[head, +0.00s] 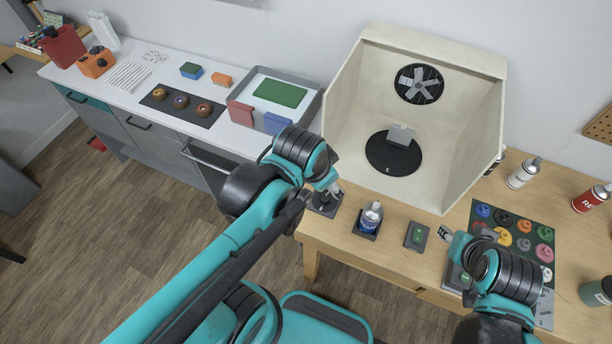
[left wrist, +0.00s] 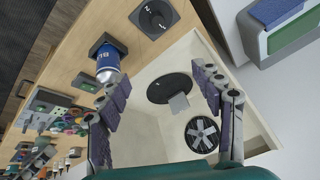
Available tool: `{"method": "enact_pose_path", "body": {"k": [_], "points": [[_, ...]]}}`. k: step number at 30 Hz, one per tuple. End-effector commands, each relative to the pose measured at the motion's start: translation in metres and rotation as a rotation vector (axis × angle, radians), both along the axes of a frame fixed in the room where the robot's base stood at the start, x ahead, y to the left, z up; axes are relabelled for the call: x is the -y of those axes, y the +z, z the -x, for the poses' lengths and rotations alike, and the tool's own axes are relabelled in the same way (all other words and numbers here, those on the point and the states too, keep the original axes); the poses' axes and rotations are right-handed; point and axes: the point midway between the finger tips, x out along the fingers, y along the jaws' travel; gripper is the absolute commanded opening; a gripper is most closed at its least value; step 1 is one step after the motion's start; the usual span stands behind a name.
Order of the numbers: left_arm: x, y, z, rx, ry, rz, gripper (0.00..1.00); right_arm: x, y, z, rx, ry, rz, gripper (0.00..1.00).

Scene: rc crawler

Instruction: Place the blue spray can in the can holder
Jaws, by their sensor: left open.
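The blue spray can (head: 371,214) with a pale grey top stands upright in a dark square holder (head: 367,236) near the table's front edge. In the left wrist view the blue can (left wrist: 108,62) shows with its base at the dark holder (left wrist: 104,42). My left gripper (head: 334,187) is to the left of the can, apart from it. In the left wrist view its two fingers (left wrist: 160,88) are spread with nothing between them. My right gripper (head: 446,236) is over the table to the right of the can; its finger gap is too small to judge.
A beige spray booth (head: 343,150) with a black turntable (head: 381,160) stands behind the can. A dark plate with a knob (head: 324,208) lies under my left gripper. A green-button box (head: 416,236), paint pots (head: 503,218) and a white can (head: 523,172) are right.

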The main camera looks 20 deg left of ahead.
Motion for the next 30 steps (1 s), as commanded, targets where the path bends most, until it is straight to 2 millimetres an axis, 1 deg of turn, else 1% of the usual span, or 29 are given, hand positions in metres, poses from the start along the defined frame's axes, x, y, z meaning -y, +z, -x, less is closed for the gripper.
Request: {"method": "enact_pose_path", "body": {"k": [1,3,7,11,17,20,23,26,30], "points": [[-0.014,0.0,0.008,0.04,0.115,0.044,0.66,0.0,0.0,0.0,0.0,0.0,0.0,0.4],[-0.026,0.001,0.013,0.088,0.248,0.102,0.66,0.0,0.0,0.0,0.0,0.0,0.0,0.4],[-0.04,0.002,0.019,0.146,0.401,0.176,0.66,0.0,0.0,0.0,0.0,0.0,0.0,0.4],[-0.044,0.002,0.021,0.166,0.449,0.203,0.66,0.0,0.0,0.0,0.0,0.0,0.0,0.4],[-0.044,0.002,0.021,0.165,0.449,0.203,0.66,0.0,0.0,0.0,0.0,0.0,0.0,0.4],[-0.044,-0.001,0.021,0.164,0.448,0.202,0.66,0.0,-0.003,0.0,0.0,0.0,0.0,0.4],[-0.043,-0.014,0.021,0.163,0.447,0.202,0.66,0.0,-0.016,0.0,0.0,0.0,0.0,0.4],[-0.043,-0.037,0.021,0.163,0.447,0.202,0.66,0.0,-0.039,0.0,0.0,0.0,0.0,0.4],[-0.043,-0.075,0.021,0.163,0.446,0.202,0.66,0.0,-0.077,0.0,0.0,0.0,0.0,0.4]]}}
